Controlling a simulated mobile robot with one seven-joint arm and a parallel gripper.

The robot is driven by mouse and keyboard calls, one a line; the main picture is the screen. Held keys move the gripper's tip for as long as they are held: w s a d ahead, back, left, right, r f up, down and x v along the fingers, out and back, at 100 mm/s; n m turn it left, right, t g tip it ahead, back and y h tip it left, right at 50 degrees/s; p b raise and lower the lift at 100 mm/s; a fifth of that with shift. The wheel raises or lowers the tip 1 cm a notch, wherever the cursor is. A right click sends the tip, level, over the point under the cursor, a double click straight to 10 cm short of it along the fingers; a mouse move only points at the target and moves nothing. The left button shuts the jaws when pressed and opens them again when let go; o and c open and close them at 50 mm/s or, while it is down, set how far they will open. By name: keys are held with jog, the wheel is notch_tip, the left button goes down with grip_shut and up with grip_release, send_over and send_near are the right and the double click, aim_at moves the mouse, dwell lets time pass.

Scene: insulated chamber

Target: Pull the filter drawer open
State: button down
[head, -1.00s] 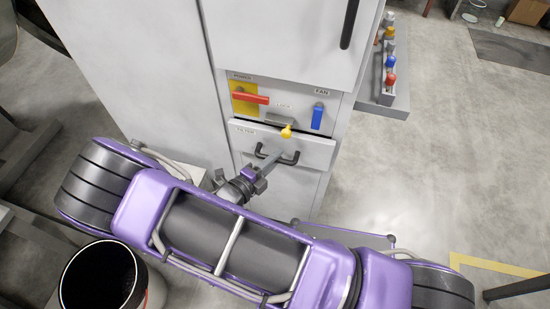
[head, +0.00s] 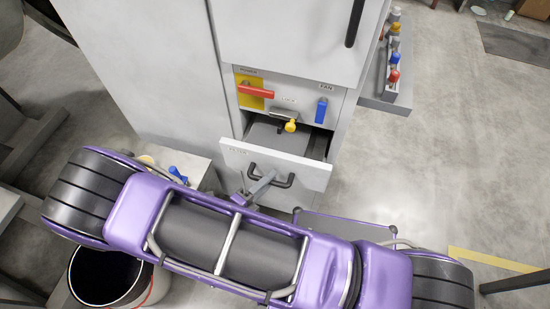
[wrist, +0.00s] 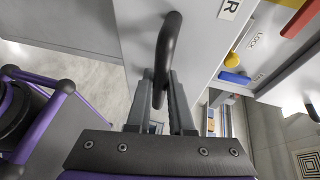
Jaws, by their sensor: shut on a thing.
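The filter drawer (head: 300,170) stands pulled out of the grey cabinet, and its interior shows behind the front panel. Its dark bar handle (head: 284,181) runs across the front. My gripper (head: 264,184) is at the left part of the handle in the head view, partly hidden by my arm. In the wrist view my gripper (wrist: 160,95) has its two fingers on either side of the black handle (wrist: 168,45), shut on it. The yellow lock knob (head: 290,126) sits above the drawer opening.
A red power lever (head: 256,91) and a blue fan switch (head: 321,110) are on the panel above. A ledge with coloured valves (head: 392,75) juts out at right. A bin (head: 104,275) stands at lower left. The floor (head: 430,170) at right is clear.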

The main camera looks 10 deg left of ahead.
jog(key=s+a, duration=0.1)
jog(key=s, duration=1.2)
jog(key=shift+w, duration=0.1)
jog(key=c, duration=0.8)
grip_release()
jog(key=v, duration=1.7)
jog(key=shift+a, duration=0.15)
